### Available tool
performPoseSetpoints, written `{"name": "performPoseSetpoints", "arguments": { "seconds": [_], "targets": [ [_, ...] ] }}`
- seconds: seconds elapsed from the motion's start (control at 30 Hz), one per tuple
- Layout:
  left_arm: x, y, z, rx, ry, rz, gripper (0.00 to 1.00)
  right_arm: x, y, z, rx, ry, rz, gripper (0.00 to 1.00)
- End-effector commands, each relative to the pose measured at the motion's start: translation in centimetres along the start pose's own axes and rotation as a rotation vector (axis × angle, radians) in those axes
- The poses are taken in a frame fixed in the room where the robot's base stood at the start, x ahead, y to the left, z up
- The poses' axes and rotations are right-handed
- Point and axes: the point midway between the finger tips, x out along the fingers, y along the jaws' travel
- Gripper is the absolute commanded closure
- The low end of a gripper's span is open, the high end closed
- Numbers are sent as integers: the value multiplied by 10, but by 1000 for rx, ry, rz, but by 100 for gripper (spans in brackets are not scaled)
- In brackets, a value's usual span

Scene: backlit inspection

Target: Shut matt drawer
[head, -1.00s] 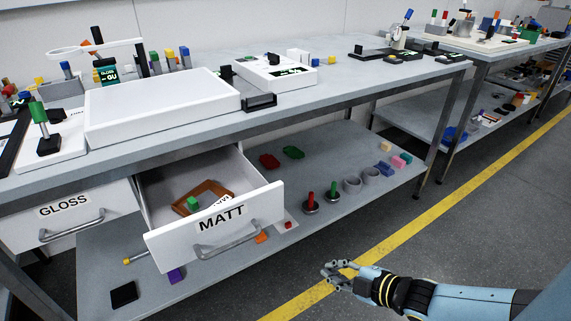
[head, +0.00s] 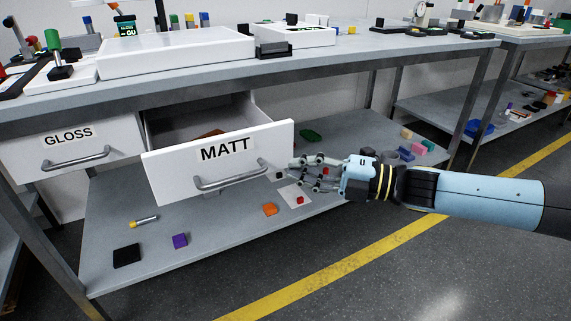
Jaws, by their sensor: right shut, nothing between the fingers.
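The white MATT drawer (head: 222,158) stands pulled out from under the bench, with a grey bar handle (head: 231,177) on its front. My right gripper (head: 290,168) is just right of the drawer front's right edge, fingers pointing left, shut and empty. I cannot tell whether its fingertips touch the drawer. My left gripper is not in view.
The GLOSS drawer (head: 72,147) beside it on the left is closed. The grey bench top (head: 352,50) holds boxes and small parts. The floor in front is clear, with a yellow line (head: 322,264).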

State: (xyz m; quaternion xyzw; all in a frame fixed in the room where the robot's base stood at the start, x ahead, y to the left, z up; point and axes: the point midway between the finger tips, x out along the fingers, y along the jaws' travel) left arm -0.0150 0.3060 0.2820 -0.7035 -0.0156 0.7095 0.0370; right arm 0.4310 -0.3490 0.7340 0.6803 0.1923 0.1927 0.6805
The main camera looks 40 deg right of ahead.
Motion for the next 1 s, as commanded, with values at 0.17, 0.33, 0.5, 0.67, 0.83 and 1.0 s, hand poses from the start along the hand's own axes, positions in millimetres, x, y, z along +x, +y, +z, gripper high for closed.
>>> {"name": "performPoseSetpoints", "arguments": {
  "seconds": [0.17,0.33,0.5,0.67,0.83,1.0],
  "targets": [
    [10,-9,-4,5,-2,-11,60,26,-2,14,-3,-2,0,100],
    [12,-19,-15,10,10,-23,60,38,-1,26,0,-2,0,100],
    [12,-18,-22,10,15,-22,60,41,0,29,1,-2,-1,100],
    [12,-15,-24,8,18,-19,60,40,0,29,1,-2,-1,100],
    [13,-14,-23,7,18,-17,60,41,0,29,1,-2,-1,100],
    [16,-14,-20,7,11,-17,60,45,-1,34,0,-2,0,100]
  ]
}}
